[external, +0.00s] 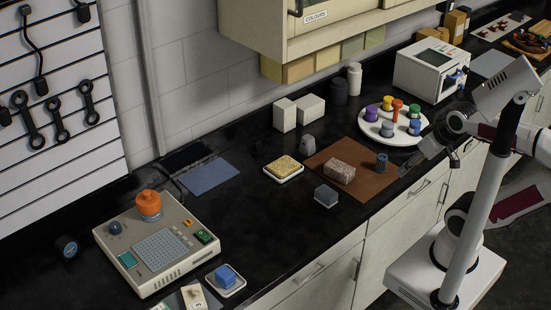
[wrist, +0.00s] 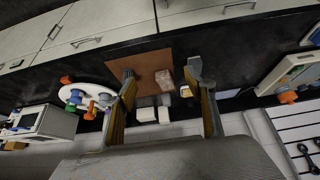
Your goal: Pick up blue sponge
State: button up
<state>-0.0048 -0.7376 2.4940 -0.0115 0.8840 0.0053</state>
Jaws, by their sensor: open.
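A small blue block (external: 226,275), which looks like the blue sponge, lies on a white dish (external: 239,287) at the bottom of the external view, beside the beige machine. I cannot make it out clearly in the wrist view. My gripper (external: 428,163) is open and empty at the right, above the counter's front edge and far from the blue block. In the wrist view my gripper (wrist: 161,72) has its two fingers spread wide, with the brown mat (wrist: 122,62) and a speckled block (wrist: 165,79) in view between and beyond them.
The beige machine (external: 160,245) with an orange knob stands left of the blue block. A yellow sponge (external: 284,167) on a tray, a grey cube (external: 326,195) and the mat's speckled block (external: 340,172) lie mid-counter. A round white stand (external: 397,138) holds several coloured pieces.

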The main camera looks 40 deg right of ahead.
aim_at(229, 269)
jog(key=w+a+r+n+t, duration=0.2)
jog(key=w, duration=0.8)
jog(key=w+a+r+n+t, duration=0.1)
jog(key=w+r+t, duration=0.1)
jog(key=w, duration=0.8)
jog(key=w+a+f+n+t+y, duration=0.1)
jog(key=w+a+n+y, duration=0.45)
jog(key=w+a, duration=0.9)
jog(key=s+a+f+n+g+y, duration=0.25)
jog(key=a+f, duration=0.25)
jog(key=a, duration=0.6)
jog(key=s+a+f+n+g+y, duration=0.1)
jog(key=a+f+n+g+y, duration=0.2)
jog(key=a, duration=0.7)
jog(key=s+a+f+n+g+y, duration=0.1)
jog(key=s+a+f+g, duration=0.1)
jog(key=s+a+f, duration=0.1)
jog(key=s+a+f+n+g, duration=0.1)
jog(key=s+a+f+n, duration=0.1)
jog(key=s+a+f, duration=0.2)
jog(key=s+a+f+n+g+y, duration=0.1)
jog(key=s+a+f+g, duration=0.1)
jog(key=s+a+f, duration=0.2)
jog(key=shift+a+f+n+g+y, duration=0.1)
jog(key=shift+a+n+g+y, duration=0.25)
jog(key=shift+a, duration=0.1)
jog(key=shift+s+a+f+g, duration=0.2)
jog(key=shift+s+f+g, duration=0.1)
jog(key=shift+s, duration=0.25)
jog(key=shift+x, duration=1.3)
